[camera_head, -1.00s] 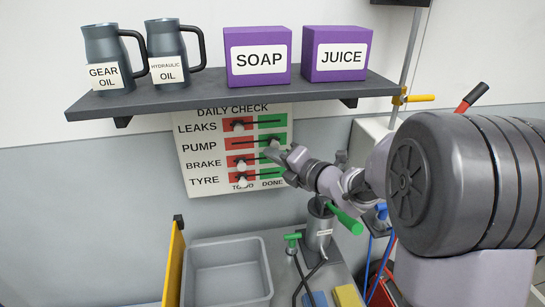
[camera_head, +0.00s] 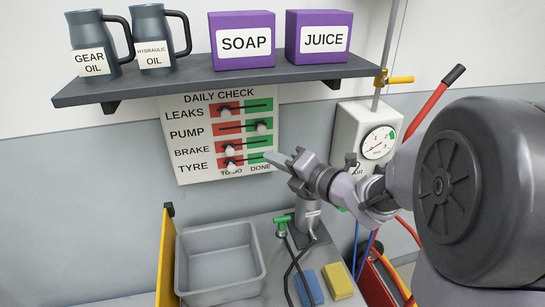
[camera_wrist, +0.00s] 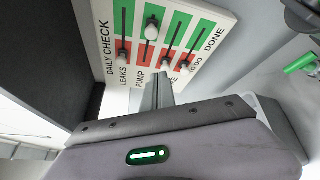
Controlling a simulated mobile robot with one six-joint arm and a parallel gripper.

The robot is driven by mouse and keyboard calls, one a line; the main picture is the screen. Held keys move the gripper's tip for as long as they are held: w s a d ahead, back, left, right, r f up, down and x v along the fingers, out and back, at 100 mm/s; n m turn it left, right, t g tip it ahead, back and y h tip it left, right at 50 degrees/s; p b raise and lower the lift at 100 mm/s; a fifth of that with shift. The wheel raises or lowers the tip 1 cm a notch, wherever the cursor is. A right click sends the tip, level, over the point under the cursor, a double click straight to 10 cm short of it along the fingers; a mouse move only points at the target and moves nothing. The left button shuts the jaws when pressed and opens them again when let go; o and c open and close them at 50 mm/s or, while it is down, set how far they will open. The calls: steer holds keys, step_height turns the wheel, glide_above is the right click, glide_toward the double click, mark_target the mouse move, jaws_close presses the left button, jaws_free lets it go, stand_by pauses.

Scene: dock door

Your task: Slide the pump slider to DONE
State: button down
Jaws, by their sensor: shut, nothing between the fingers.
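The DAILY CHECK board (camera_head: 180,150) hangs on the wall under the shelf, with sliders on red TO DO and green DONE halves. The pump slider knob (camera_head: 261,124) sits on the green DONE side. In the wrist view the pump knob (camera_wrist: 151,28) is also on green. The leaks knob (camera_head: 227,110), brake knob (camera_head: 231,149) and tyre knob (camera_head: 230,162) sit on red. My gripper (camera_head: 270,157) is shut and empty. It is below the pump knob, by the right end of the lower rows, apart from the pump knob.
A shelf (camera_head: 200,88) above the board holds two oil jugs and purple SOAP (camera_head: 244,42) and JUICE (camera_head: 319,38) boxes. A grey bin (camera_head: 220,262), a blue block (camera_head: 308,288) and a yellow block (camera_head: 338,281) are below. A gauge box (camera_head: 352,125) stands at right.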

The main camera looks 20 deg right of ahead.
steer(key=s+d+r+m+h, duration=0.2)
steer(key=s+d+m+h, duration=0.15)
steer(key=m, duration=0.45)
steer(key=s+d+r+m+h, duration=0.25)
steer(key=m+h, duration=0.25)
steer(key=m, duration=0.4)
steer(key=s+a+f+m+g+y, duration=0.1)
steer(key=s+a+f+m+g, duration=0.1)
steer(key=s+m, duration=0.3)
steer(key=s+a+f+m+g+y, duration=0.1)
steer(key=s+a+f+m+g, duration=0.2)
steer(key=s, duration=0.6)
steer(key=s+a+f+m+g+y, duration=0.1)
steer(key=s+a+f+m+g, duration=0.2)
steer(key=s+a+m, duration=0.3)
steer(key=shift+s+f+m+g, duration=0.2)
steer(key=shift+s+m+g, duration=0.1)
steer(key=shift+s+m, duration=0.8)
